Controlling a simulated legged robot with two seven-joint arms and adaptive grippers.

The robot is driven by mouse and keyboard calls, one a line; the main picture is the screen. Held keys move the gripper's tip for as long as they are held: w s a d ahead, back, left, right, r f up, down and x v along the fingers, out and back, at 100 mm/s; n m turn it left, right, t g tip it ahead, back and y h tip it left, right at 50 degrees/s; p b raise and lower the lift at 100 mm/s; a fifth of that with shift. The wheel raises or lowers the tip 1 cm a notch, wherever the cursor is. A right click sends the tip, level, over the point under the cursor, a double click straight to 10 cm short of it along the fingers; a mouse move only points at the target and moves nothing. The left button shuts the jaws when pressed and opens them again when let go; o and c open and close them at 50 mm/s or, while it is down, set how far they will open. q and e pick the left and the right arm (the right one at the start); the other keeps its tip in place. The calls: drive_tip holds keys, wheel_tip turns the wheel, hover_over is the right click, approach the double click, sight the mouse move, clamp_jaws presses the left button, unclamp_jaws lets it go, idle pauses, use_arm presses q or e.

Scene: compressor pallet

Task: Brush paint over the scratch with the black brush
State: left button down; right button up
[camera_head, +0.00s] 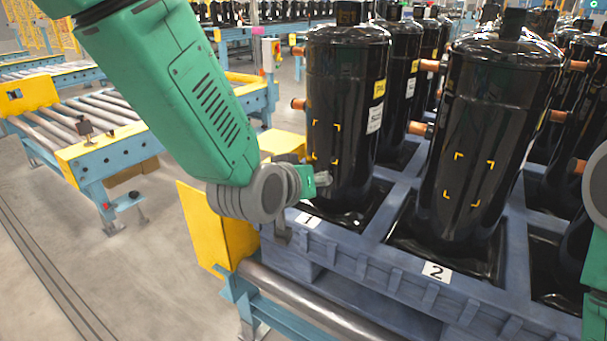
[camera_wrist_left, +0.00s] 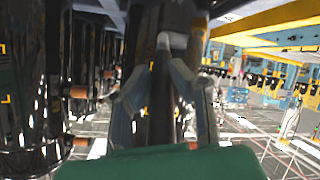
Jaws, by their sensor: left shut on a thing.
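My left gripper (camera_head: 322,182) is low in front of the black compressor numbered 1 (camera_head: 346,85) in the head view; its fingers are mostly hidden by my wrist. In the left wrist view my left gripper (camera_wrist_left: 162,88) is shut on a dark upright shaft, which looks like the black brush (camera_wrist_left: 160,112), with a pale grey part at its far end. Yellow corner marks (camera_head: 313,127) frame a patch on compressor 1, beside the gripper. Similar marks (camera_head: 459,156) frame a patch on compressor 2 (camera_head: 495,100). I cannot make out a scratch in either patch. My right gripper is not in view.
The compressors stand in a blue-grey pallet (camera_head: 380,282) with several more behind. Copper stubs (camera_head: 420,128) stick out between them. A yellow guard (camera_head: 205,228) and a steel roller (camera_head: 310,305) lie at the front left. A roller conveyor (camera_head: 100,110) stands further left.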

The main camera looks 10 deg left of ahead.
use_arm(q)
drive_tip(key=shift+w+a+r+p, duration=0.55)
drive_tip(key=shift+w+a+p, duration=0.65)
drive_tip(key=shift+a, duration=1.45)
drive_tip(key=shift+s+d+p, duration=0.35)
drive_tip(key=shift+s+d, duration=0.05)
drive_tip(key=shift+d, duration=0.6)
drive_tip(key=shift+s+d+p, duration=0.4)
drive_tip(key=shift+s+d, duration=0.05)
drive_tip(key=shift+d, duration=0.5)
drive_tip(key=shift+s+d+p, duration=0.35)
drive_tip(key=shift+s+d, duration=0.05)
drive_tip(key=shift+d, duration=0.7)
drive_tip(key=shift+f, duration=0.1)
drive_tip(key=w+a+p, duration=0.1)
drive_tip(key=w+a, duration=0.1)
drive_tip(key=a, duration=0.4)
